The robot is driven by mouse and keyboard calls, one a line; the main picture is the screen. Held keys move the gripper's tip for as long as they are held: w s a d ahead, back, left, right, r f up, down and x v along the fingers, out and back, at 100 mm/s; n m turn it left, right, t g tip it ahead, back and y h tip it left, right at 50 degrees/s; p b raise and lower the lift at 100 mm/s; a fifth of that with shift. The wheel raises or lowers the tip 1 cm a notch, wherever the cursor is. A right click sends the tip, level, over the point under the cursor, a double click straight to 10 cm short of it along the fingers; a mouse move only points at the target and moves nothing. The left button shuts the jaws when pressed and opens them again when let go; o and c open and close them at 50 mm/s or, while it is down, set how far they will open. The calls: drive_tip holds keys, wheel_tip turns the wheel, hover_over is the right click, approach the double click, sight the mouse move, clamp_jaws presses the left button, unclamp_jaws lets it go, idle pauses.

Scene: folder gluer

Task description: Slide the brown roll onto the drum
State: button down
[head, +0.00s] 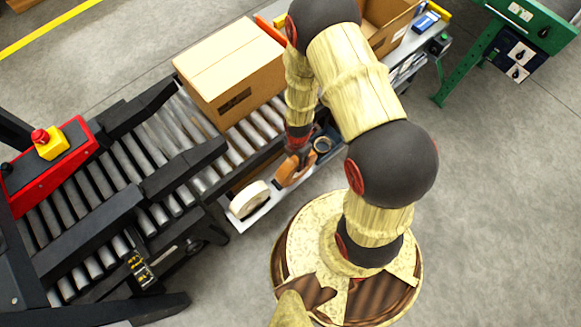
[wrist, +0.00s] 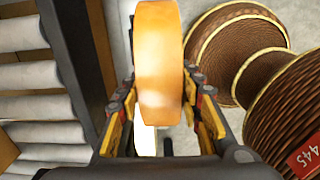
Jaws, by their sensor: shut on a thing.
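My gripper (head: 298,158) is shut on the brown roll (head: 292,173), which looks orange-brown and ring-shaped. In the wrist view the roll (wrist: 158,60) stands edge-on between the two fingers, its face towards me bright. A white roll (head: 249,200) rests on the pale shelf beside the conveyor, to the lower left of the held roll and apart from it. I cannot pick out the drum for sure; a dark round ring (head: 322,145) lies just right of my gripper. What lies straight below the brown roll is mostly hidden by it.
A roller conveyor (head: 155,150) with a cardboard box (head: 230,70) runs along the left. A red panel with a yellow-and-red stop button (head: 50,142) stands at far left. An open box (head: 385,22) is on the back bench.

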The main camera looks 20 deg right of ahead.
drive_tip(key=s+d+r+p, duration=0.1)
drive_tip(key=s+r+p, duration=0.2)
drive_tip(key=s+r, duration=0.1)
drive_tip(key=shift+s+d+r, duration=0.15)
drive_tip(key=shift+s+d, duration=0.15)
drive_tip(key=shift+s, duration=0.2)
